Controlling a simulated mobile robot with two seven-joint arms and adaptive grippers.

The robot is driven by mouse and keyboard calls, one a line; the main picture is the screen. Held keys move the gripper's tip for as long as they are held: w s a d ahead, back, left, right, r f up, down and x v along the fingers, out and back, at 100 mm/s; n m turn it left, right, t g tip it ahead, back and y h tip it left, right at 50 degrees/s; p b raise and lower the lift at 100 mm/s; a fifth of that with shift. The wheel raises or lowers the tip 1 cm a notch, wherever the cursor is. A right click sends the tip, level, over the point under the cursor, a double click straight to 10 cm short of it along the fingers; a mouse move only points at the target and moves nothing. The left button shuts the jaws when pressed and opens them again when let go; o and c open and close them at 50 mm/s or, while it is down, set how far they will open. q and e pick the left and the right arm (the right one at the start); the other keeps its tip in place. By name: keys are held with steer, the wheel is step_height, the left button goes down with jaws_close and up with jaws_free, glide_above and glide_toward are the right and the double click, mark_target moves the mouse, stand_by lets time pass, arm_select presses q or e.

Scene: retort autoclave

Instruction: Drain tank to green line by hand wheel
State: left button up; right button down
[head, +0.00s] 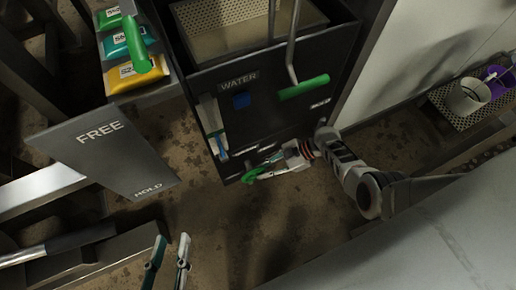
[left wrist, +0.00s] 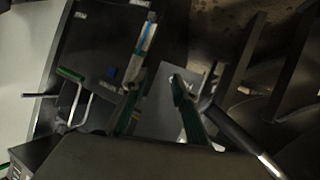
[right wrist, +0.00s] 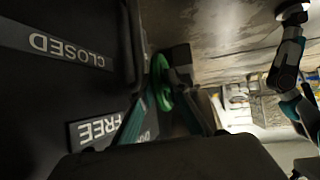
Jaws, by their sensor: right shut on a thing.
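The dark tank marked WATER (head: 238,77) stands at the top middle of the head view, open at the top. A pale upright gauge (head: 211,115) with a blue lower part is on its front; the left wrist view shows the gauge (left wrist: 146,42) too. The green hand wheel (head: 252,176) is low on the front. My right gripper (head: 268,168) is shut on its rim; the right wrist view shows the wheel (right wrist: 160,84) between the fingers. My left gripper (head: 172,239) is open and empty, away from the tank.
A grey panel marked FREE and HOLD (head: 105,150) stands left of the tank. Green, teal and yellow packs (head: 140,80) lie behind it. A green-handled bent lever (head: 303,87) hangs at the tank's front right. White and purple buckets (head: 468,97) stand on a grate at right.

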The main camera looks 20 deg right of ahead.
steer(key=shift+w+d+f+m+y+b, duration=0.15)
steer(key=shift+d+f+y+b, duration=0.1)
steer(key=shift+y+b, duration=0.25)
steer(key=shift+w+d+f+m+y+b, duration=0.15)
steer(key=shift+f+y+b, duration=0.15)
steer(key=shift+b, duration=0.35)
steer(key=shift+w+r+y+b, duration=0.15)
steer(key=shift+r+y+b, duration=0.1)
steer(key=shift+y+b, duration=0.05)
arm_select(q)
steer(key=d+n, duration=0.1)
steer(key=s+d+n, duration=0.1)
steer(key=d+n, duration=0.1)
steer(key=d+f+n, duration=0.1)
steer(key=shift+s+d+n+t+h, duration=0.25)
steer(key=shift+s+n+t+h, duration=0.05)
steer(key=shift+n, duration=0.1)
arm_select(e)
steer(key=shift+w+a+r, duration=0.1)
steer(key=shift+w+r, duration=0.1)
steer(key=c, duration=2.1)
jaws_free()
steer(key=shift+c, duration=0.2)
steer(key=shift+o, duration=0.3)
steer(key=shift+a, duration=0.1)
steer(key=shift+s+a+f, duration=0.1)
steer(key=shift+s+f, duration=0.05)
steer(key=shift+s, duration=0.2)
arm_select(q)
steer(key=shift+s+f, duration=0.1)
